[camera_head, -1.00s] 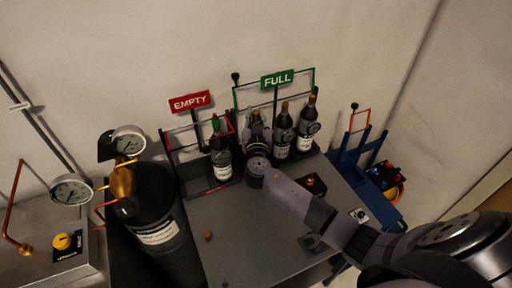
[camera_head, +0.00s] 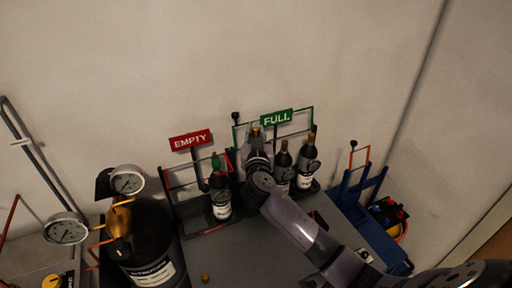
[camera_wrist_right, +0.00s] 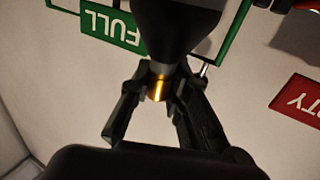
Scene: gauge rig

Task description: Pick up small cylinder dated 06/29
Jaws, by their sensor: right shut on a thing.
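My right gripper (camera_head: 256,143) is in front of the FULL rack, at its left end. It is shut on a small dark cylinder (camera_wrist_right: 180,25) by its brass valve (camera_wrist_right: 157,90), which shows between the fingers in the right wrist view. In the head view the brass top (camera_head: 255,130) of this cylinder stands higher than its neighbours' tops; the gripper and wrist hide most of its body. Two more small dark cylinders, a middle one (camera_head: 283,165) and a right one (camera_head: 307,165), stand upright in the FULL rack. Dates on the labels are too small to read. My left gripper is not in view.
An EMPTY rack (camera_head: 167,190) holds a green-topped cylinder (camera_head: 220,190) left of the gripper. A large black cylinder (camera_head: 150,235) with gauges stands further left. A blue cart (camera_head: 352,200) is at the right. The wall is close behind the racks.

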